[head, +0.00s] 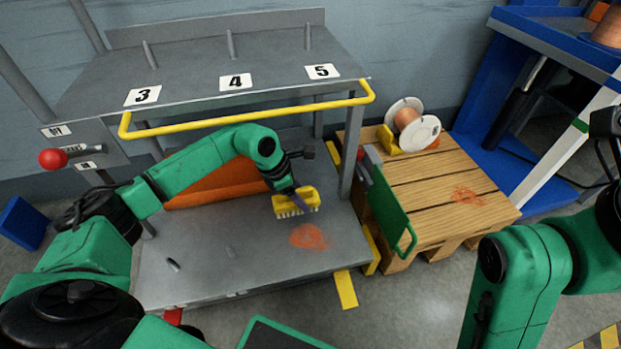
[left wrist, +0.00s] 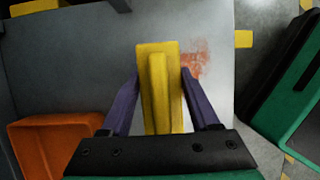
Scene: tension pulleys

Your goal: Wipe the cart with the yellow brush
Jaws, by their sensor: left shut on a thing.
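The yellow brush (head: 300,203) is held bristles down over the grey lower deck of the cart (head: 200,272). My left gripper (head: 296,196) is shut on its handle from above. In the left wrist view the brush (left wrist: 152,90) sits between the two purple fingers (left wrist: 160,95). An orange-red stain (head: 309,237) marks the deck just in front and to the right of the brush. The stain also shows in the left wrist view (left wrist: 196,62), right of the brush. I cannot tell whether the bristles touch the deck. My right gripper does not show.
An orange bin (head: 215,185) stands on the deck behind my left forearm. The numbered upper shelf (head: 190,75) and yellow rail (head: 245,120) hang over the deck. A wooden pallet (head: 430,185) with a copper spool (head: 408,122) and green panel (head: 392,205) stand at the right.

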